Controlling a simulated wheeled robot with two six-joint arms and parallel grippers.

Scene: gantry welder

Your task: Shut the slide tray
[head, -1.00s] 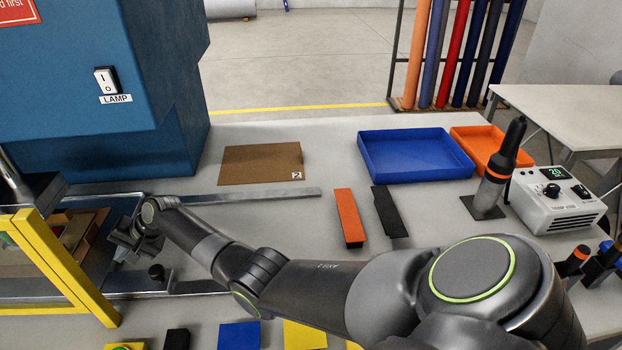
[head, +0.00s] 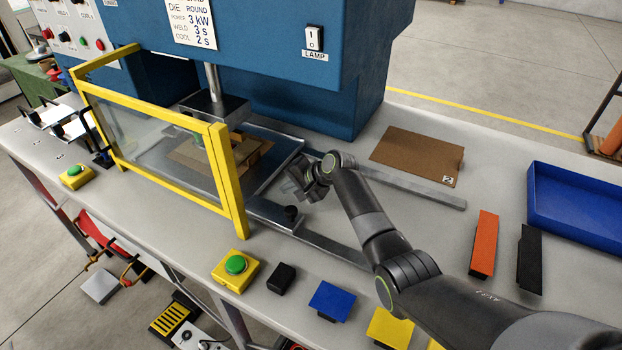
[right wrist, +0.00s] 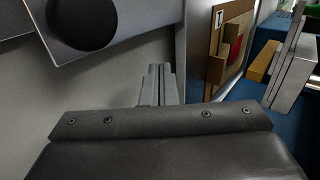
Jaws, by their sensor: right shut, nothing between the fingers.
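The slide tray (head: 284,165) is a flat metal plate in the head view, lying under the press head behind the yellow-framed guard. Brown card pieces (head: 252,150) lie on it. Its right edge sticks out a little past the guard. A black round knob (head: 291,212) stands on a metal bar at the tray's front right corner. My right gripper (head: 299,186) is shut and empty, just behind the knob and beside the tray's right edge. In the right wrist view, its fingers (right wrist: 157,85) are together, with the knob (right wrist: 82,22) at upper left. My left gripper is out of view.
Bare rails (head: 415,187) run right from the tray. The yellow guard (head: 229,180) stands close to my right gripper. A brown card (head: 418,155), orange block (head: 484,243), black block (head: 529,258), blue bin (head: 580,208) and green button box (head: 235,264) are on the bench.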

